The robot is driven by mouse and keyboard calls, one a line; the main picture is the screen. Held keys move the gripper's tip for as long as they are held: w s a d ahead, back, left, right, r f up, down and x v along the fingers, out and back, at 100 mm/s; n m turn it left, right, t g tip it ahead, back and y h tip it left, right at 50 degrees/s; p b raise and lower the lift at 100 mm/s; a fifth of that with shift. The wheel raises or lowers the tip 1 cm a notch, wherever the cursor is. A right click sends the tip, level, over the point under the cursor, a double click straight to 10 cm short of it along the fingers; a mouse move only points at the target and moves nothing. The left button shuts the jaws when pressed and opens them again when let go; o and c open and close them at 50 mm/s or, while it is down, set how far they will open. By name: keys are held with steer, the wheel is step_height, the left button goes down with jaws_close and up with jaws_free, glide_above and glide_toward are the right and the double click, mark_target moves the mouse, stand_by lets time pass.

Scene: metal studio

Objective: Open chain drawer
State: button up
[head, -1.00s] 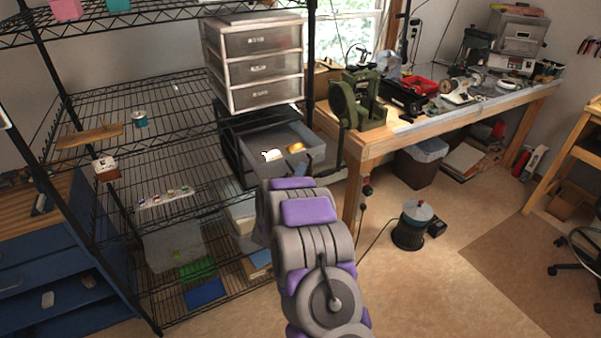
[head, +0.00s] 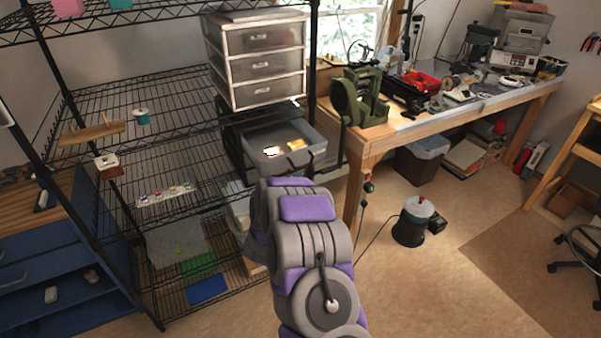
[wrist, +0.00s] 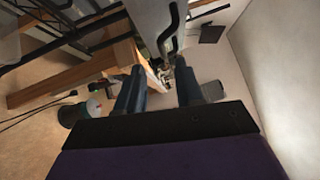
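A grey drawer (head: 262,139) in a black drawer unit (head: 230,150) stands pulled out on the wire rack, below a white drawer unit. A white item (head: 271,151) and a yellow item (head: 297,144) lie inside it. No readable label identifies it as the chain drawer. In the head view my purple and grey arm reaches up to the drawer's front and hides part of it; my gripper there is mostly hidden. In the wrist view my gripper (wrist: 160,72) has its two blue-grey fingers apart, with a gap between them. A pale panel with a dark handle-like bar (wrist: 170,28) is just beyond the fingertips.
The white unit (head: 255,62) above has its drawers shut. A wooden workbench (head: 352,148) with tools stands close on the right. The floor at lower right is mostly clear.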

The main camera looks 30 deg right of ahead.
steer(key=v, duration=1.1)
steer(key=shift+a, duration=0.25)
steer(key=shift+s, duration=0.15)
